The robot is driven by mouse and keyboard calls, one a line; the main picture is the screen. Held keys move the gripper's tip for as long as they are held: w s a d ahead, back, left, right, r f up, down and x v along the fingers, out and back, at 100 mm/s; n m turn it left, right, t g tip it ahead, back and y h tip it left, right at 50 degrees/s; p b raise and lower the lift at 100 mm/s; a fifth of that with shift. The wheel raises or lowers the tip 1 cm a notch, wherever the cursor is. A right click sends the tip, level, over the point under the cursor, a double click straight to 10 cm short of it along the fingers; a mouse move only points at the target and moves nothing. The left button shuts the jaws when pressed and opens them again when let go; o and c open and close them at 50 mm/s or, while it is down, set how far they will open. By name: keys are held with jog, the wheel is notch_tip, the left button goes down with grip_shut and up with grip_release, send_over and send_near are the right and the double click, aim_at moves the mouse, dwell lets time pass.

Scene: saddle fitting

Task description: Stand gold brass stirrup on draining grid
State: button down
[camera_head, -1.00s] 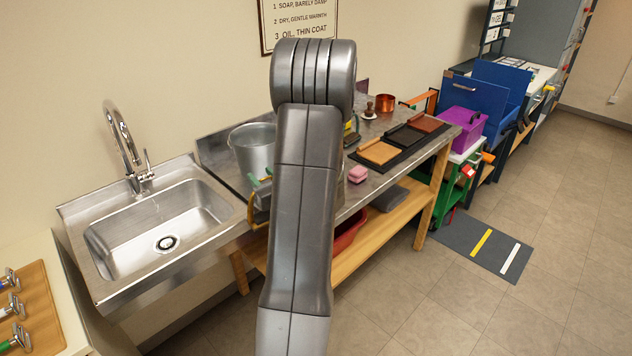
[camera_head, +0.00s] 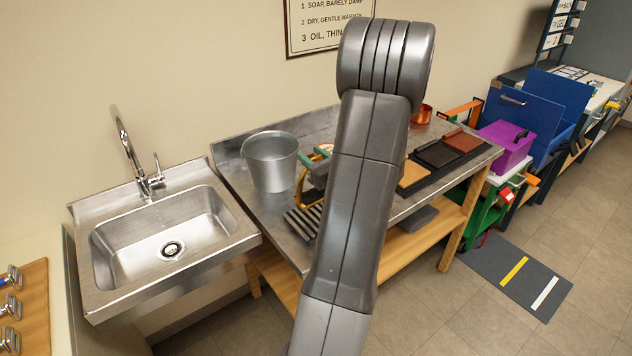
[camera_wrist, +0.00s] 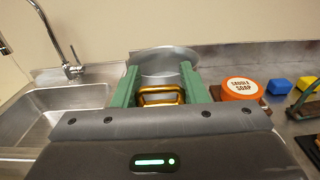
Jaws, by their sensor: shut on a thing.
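The gold brass stirrup (camera_head: 299,192) hangs in my gripper (camera_head: 314,160), whose green fingers show left of my arm in the head view. In the wrist view my gripper (camera_wrist: 160,88) is shut on the stirrup (camera_wrist: 160,101), which sits between the two green fingers. The draining grid (camera_head: 303,221), dark with pale bars, lies on the steel bench near its front edge. The stirrup is over or just behind the grid in the head view; I cannot tell whether they touch. My arm hides the bench right of the grid.
A metal bucket (camera_head: 270,162) stands close behind and left of the stirrup. The sink (camera_head: 168,245) is to the left. An orange-lidded saddle soap tin (camera_wrist: 240,88) stands right of my fingers, with blue (camera_wrist: 279,86) and yellow blocks beyond. The bench (camera_head: 236,176) is bare left of the bucket.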

send_over(313, 189)
jog(key=shift+f+p, duration=0.3)
jog(key=shift+f, duration=2.7)
jog(key=shift+f, duration=0.15)
jog(key=c, duration=0.9)
grip_release()
jog(key=shift+o, duration=0.2)
jog(key=shift+r, duration=0.3)
jog(key=b+v, duration=0.2)
jog(key=v, duration=1)
jog(key=shift+b, duration=0.4)
jog(key=shift+f, duration=0.15)
